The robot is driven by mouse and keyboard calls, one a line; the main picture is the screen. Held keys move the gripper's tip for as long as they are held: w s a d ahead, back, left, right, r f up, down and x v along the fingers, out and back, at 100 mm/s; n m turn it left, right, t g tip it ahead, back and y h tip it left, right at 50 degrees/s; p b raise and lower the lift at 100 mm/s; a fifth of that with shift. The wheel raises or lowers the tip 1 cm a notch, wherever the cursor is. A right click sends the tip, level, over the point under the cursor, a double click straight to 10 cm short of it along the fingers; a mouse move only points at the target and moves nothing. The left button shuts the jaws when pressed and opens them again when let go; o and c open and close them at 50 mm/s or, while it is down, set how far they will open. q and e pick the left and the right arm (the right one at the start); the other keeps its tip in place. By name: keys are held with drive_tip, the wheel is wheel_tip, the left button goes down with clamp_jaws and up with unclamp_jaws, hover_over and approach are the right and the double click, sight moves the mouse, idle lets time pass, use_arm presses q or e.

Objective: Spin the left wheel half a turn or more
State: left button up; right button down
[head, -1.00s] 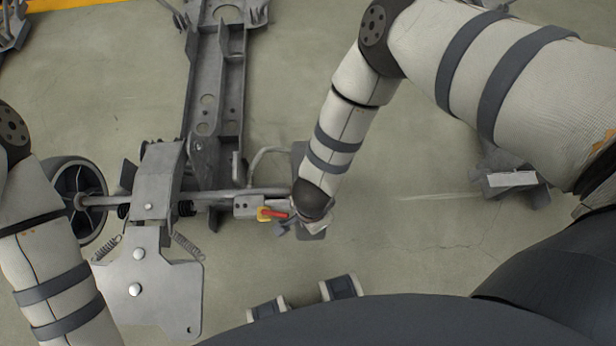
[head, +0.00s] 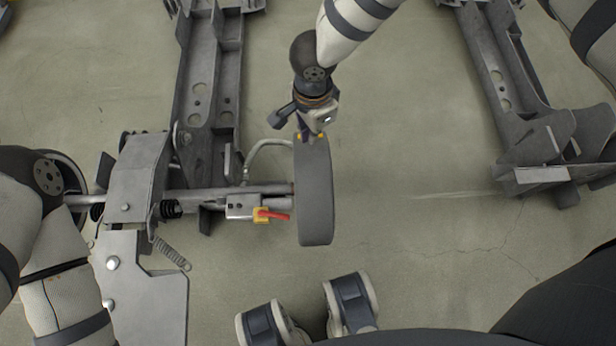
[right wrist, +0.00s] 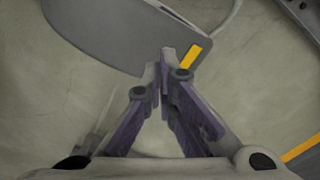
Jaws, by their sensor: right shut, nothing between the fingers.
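One wheel (head: 315,195), with a grey tyre, stands upright at the right end of the chassis axle (head: 262,189). Another wheel (head: 74,168) shows at the picture's left, mostly hidden behind my left arm. My right gripper (head: 310,136) is at the far upper end of the picture-right wheel's tyre, its fingertips at or very near the rubber; contact is unclear. In the right wrist view, the gripper's fingers (right wrist: 165,62) meet at the tips beside the grey tyre (right wrist: 115,35), with nothing between them. My left gripper is out of view.
A red-and-yellow lever (head: 268,215) sits beside the picture-right wheel. The chassis frame (head: 208,90) runs away from me, with a bent pipe (head: 262,150) near the wheel. Another chassis (head: 505,95) stands at right. The floor between is clear.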

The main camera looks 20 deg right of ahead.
drive_tip(key=shift+w+d, duration=0.1)
drive_tip(key=shift+w, duration=0.35)
drive_tip(key=shift+r, duration=0.25)
drive_tip(key=shift+f+b, duration=1.15)
drive_tip(key=shift+f, duration=1)
drive_tip(key=s+a+p, duration=0.1)
drive_tip(key=s+p, duration=0.2)
drive_tip(key=s+a+r+p, duration=0.1)
drive_tip(key=s+p, duration=0.2)
drive_tip(key=s, duration=0.1)
drive_tip(key=s+a+r+p, duration=0.1)
drive_tip(key=s+p, duration=0.2)
drive_tip(key=p, duration=0.1)
drive_tip(key=shift+s+a+r, duration=0.1)
drive_tip(key=shift+s+r, duration=0.15)
drive_tip(key=shift+s, duration=0.05)
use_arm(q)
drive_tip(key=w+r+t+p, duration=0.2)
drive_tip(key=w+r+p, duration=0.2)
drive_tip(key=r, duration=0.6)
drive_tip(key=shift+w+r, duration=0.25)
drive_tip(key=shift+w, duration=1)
use_arm(e)
drive_tip(key=s+a+r, duration=0.1)
drive_tip(key=s+a, duration=0.1)
drive_tip(key=s, duration=0.5)
drive_tip(key=shift+s+r, duration=0.3)
drive_tip(key=shift+s, duration=0.1)
